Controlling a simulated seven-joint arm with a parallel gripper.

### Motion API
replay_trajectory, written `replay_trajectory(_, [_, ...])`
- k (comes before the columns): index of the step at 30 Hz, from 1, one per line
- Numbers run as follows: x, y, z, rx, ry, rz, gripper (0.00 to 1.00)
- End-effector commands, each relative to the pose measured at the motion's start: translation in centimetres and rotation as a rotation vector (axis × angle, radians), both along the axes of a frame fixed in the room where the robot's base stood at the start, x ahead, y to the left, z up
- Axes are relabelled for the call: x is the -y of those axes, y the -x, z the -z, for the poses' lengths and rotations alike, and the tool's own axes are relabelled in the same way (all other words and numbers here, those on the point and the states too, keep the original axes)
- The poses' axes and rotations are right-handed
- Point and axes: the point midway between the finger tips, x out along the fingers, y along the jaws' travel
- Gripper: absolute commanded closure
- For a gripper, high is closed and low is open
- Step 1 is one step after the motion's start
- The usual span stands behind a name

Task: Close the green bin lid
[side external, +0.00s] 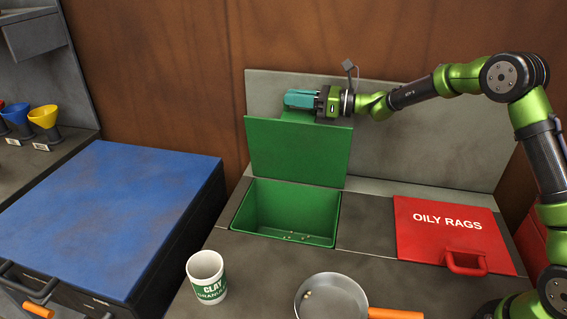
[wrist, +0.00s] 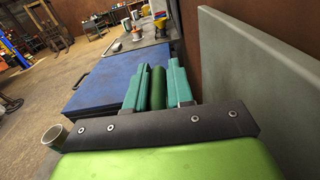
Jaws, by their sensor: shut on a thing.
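The green bin lid (side external: 298,152) stands open, nearly upright, at the back edge of the green bin (side external: 290,210) in the side view. The bin's mouth is uncovered, with a few small pale bits on its floor. My gripper (side external: 301,99) is at the lid's top edge, with its teal fingers pointing left. In the wrist view, my gripper (wrist: 158,85) has its two teal fingers on either side of a green bar, the lid's handle (wrist: 158,88), and is shut on it. The fingers hide most of the handle in the side view.
A red OILY RAGS lid (side external: 450,232) lies closed at right. A clay granules mug (side external: 206,276) and a pan (side external: 331,299) with an orange handle stand in front of the bin. A grey panel (side external: 420,140) rises behind. A blue-topped cabinet (side external: 115,215) is at left.

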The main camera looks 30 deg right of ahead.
Motion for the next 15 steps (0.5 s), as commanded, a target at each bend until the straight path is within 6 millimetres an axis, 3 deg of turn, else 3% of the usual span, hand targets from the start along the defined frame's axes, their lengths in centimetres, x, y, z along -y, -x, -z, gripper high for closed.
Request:
replay_trajectory(8, [-2.1,2.2,0.1,0.078,0.079,0.001,1.0])
replay_trajectory(15, [-5.9,6.0,1.3,0.217,0.219,-0.001,1.0])
